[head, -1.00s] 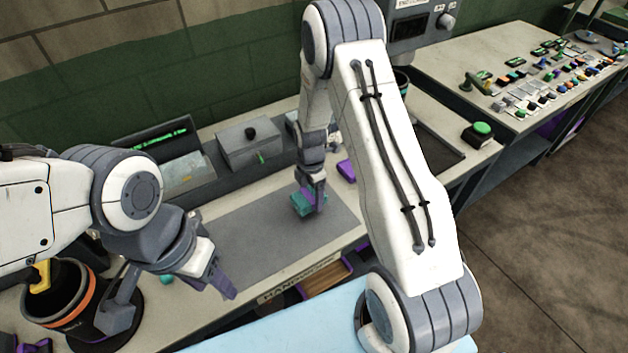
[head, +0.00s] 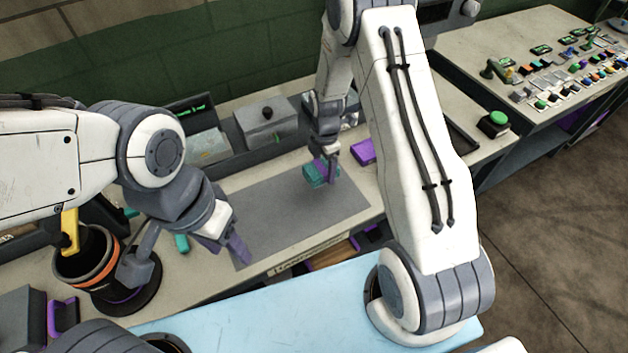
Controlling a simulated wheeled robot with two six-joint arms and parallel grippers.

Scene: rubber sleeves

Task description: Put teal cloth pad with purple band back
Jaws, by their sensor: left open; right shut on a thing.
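The teal pad with its purple band (head: 316,175) is held in my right gripper (head: 327,172), over the far right part of the grey mat (head: 280,212). My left gripper (head: 238,250) is open and empty near the mat's front left corner, well apart from the pad.
A purple block (head: 363,152) lies right of the pad. A grey box with a black knob (head: 268,122) stands behind the mat. A black pot with an orange band (head: 95,268) and a teal piece (head: 182,243) are at the left. The mat's middle is clear.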

